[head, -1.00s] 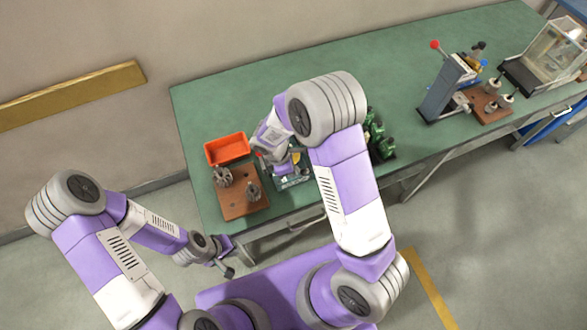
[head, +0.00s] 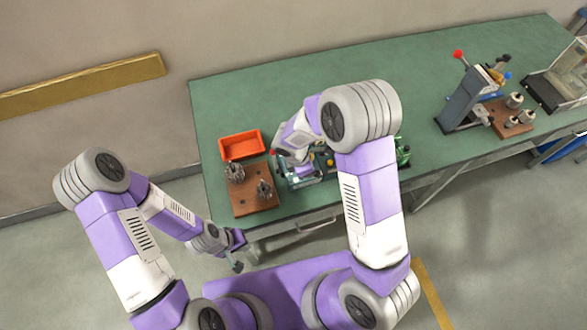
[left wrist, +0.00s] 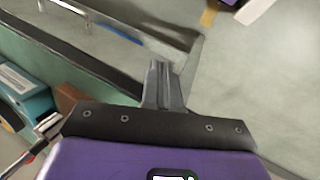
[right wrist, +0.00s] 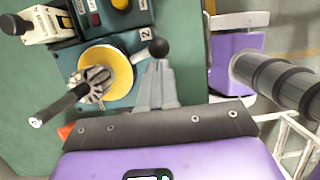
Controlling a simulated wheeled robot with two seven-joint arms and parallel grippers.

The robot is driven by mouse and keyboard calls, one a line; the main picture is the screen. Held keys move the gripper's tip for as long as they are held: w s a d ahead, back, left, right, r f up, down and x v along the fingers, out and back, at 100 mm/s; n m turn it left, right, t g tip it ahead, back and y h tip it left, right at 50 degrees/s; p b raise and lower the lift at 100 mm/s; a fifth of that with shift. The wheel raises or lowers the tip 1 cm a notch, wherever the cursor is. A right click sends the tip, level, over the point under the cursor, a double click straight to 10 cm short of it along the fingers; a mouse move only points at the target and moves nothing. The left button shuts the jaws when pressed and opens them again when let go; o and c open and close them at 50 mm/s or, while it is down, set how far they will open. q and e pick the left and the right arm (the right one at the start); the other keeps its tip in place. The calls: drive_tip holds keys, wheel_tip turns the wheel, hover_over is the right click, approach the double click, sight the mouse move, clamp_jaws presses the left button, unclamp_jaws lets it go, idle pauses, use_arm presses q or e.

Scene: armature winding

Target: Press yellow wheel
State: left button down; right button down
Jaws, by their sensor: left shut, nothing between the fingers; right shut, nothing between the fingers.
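The yellow wheel (right wrist: 117,70) is a flat yellow disc on the teal machine, left of my right fingertips in the right wrist view. A toothed metal armature (right wrist: 95,86) with a dark shaft sits in front of it. My right gripper (right wrist: 158,72) is shut and empty, its tips beside the disc's right edge and near a black ball knob (right wrist: 159,49); I cannot tell whether it touches either. In the head view my right arm covers much of the machine (head: 304,180). My left gripper (left wrist: 163,78) is shut and empty; in the head view it hangs off the table's front-left edge (head: 235,264).
A brown board (head: 252,204) with two metal armatures and an orange bin (head: 242,145) stand left of the machine. A grey press (head: 464,100) and a clear case (head: 565,72) stand farther right. The green table's back middle (head: 290,85) is clear.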

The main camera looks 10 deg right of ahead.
drive_tip(key=a, duration=0.1)
drive_tip(key=a+r, duration=0.1)
drive_tip(key=a, duration=0.1)
drive_tip(key=a+r, duration=0.1)
drive_tip(key=shift+a+r, duration=0.1)
drive_tip(key=shift+a, duration=0.1)
drive_tip(key=p+v, duration=0.1)
drive_tip(key=v, duration=0.7)
drive_tip(key=shift+r, duration=0.3)
